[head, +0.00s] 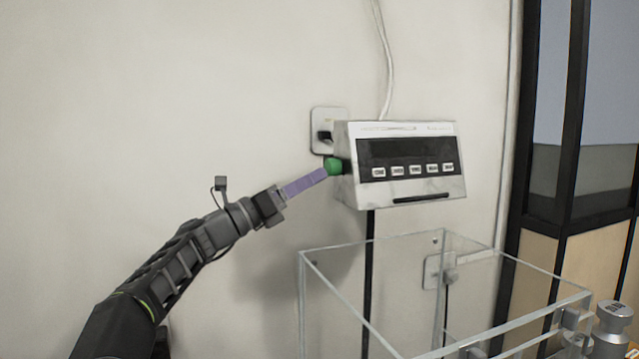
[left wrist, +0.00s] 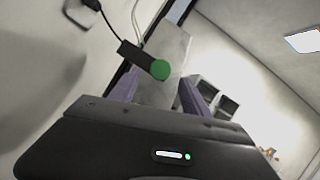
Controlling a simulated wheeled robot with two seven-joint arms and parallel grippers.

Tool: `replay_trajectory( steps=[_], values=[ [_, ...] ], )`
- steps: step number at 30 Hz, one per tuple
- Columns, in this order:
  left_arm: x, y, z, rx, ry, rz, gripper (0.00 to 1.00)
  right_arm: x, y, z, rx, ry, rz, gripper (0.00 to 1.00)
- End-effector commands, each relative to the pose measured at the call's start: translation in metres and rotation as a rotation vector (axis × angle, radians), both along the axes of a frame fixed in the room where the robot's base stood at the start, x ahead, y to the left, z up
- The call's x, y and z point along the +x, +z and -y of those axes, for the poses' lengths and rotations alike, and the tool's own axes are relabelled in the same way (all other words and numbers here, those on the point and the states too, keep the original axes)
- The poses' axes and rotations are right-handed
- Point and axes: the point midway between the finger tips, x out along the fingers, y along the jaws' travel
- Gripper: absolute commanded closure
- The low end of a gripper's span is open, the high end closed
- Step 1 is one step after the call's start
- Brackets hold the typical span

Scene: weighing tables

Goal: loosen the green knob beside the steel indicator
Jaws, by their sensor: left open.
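In the left wrist view the round green knob (left wrist: 160,69) is on a dark stem, between the lines of the two purple fingers. My left gripper (head: 322,175) reaches up from the lower left, its purple fingertips at the knob in the head view. In the left wrist view my left gripper (left wrist: 163,92) is open, with a gap between its fingers. I cannot tell whether they touch the knob. My right gripper is not seen.
A wall socket with a plug (head: 324,117) is behind the indicator's left edge. A clear open-topped box (head: 300,300) stands below, with metal weights (head: 611,325) at the lower right. The wall at left is bare.

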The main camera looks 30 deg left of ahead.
Motion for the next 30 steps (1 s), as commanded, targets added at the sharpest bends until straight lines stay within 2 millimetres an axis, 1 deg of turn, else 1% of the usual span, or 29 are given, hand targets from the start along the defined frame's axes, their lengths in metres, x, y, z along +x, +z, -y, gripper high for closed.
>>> replay_trajectory(
  steps=[1,2,6,9,30],
  values=[
    [-0.007,-0.008,-0.006,0.0,0.004,-0.001,0.45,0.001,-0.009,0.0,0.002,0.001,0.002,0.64],
    [-0.011,-0.01,-0.008,0.0,0.003,0.0,0.45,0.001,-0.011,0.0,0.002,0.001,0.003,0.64],
    [-0.025,-0.014,-0.017,0.001,0.002,0.0,0.45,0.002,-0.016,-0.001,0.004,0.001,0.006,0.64],
    [-0.029,-0.015,-0.02,-0.001,0.001,-0.001,0.45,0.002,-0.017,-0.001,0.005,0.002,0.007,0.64],
    [-0.03,-0.014,-0.02,0.0,0.001,0.0,0.45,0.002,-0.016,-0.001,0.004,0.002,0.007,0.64]
  ],
)
